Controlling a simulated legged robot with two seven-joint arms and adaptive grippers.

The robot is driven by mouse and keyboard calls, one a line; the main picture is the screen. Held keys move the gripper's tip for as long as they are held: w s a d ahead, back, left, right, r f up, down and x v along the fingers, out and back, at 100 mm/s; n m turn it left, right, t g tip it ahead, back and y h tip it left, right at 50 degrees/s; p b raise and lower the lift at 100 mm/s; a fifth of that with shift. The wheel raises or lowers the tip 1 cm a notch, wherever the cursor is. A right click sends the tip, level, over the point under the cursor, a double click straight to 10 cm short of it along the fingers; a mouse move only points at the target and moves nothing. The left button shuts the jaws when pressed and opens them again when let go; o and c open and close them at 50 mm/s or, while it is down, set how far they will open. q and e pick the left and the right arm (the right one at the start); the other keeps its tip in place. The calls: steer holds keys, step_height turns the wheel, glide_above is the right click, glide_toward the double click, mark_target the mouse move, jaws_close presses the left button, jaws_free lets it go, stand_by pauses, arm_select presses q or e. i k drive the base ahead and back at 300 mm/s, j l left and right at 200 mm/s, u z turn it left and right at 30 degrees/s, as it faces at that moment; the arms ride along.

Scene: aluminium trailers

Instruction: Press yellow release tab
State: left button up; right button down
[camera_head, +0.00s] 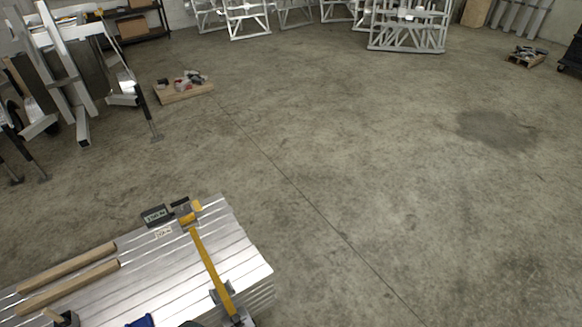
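A metal-topped bench (165,262) with ridged aluminium boards fills the lower left of the head view. At its far edge sits a small dark device with a yellow part (188,218) on it; this may be the yellow release tab, but it is too small to be sure. A long yellow bar (210,265) runs from near that part towards the bench's front edge and ends at a grey metal piece.
A dark device with a display (155,215) stands left of the yellow part. Two wooden rods (70,287) and a blue item (141,321) lie on the bench. A trailer frame (75,70) and a loaded pallet (183,94) stand behind. Open concrete floor lies right.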

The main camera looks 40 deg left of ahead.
mark_target(195, 205)
steer(key=i+l, duration=0.15)
steer(key=i, duration=0.35)
steer(key=i+l+u, duration=0.15)
steer(key=i, duration=0.35)
steer(key=i+u, duration=0.2)
steer(key=u, duration=0.25)
steer(key=i+u, duration=0.25)
steer(key=u, duration=0.25)
steer(key=i+u, duration=0.2)
steer(key=u, duration=0.25)
steer(key=i+l+u, duration=0.15)
steer(key=u, duration=0.3)
steer(key=i+l+u, duration=0.1)
steer(key=u, duration=0.4)
steer(key=i+l+u, duration=0.15)
steer(key=u, duration=0.3)
steer(key=i+l+u, duration=0.15)
steer(key=u, duration=0.35)
steer(key=i+l+u, duration=0.1)
steer(key=l+u, duration=0.2)
steer(key=u, duration=0.15)
steer(key=l+u, duration=0.2)
steer(key=u, duration=0.3)
steer(key=i+l+u, duration=0.1)
steer(key=l+u, duration=0.75)
steer(key=l, duration=0.15)
steer(key=i, duration=0.05)
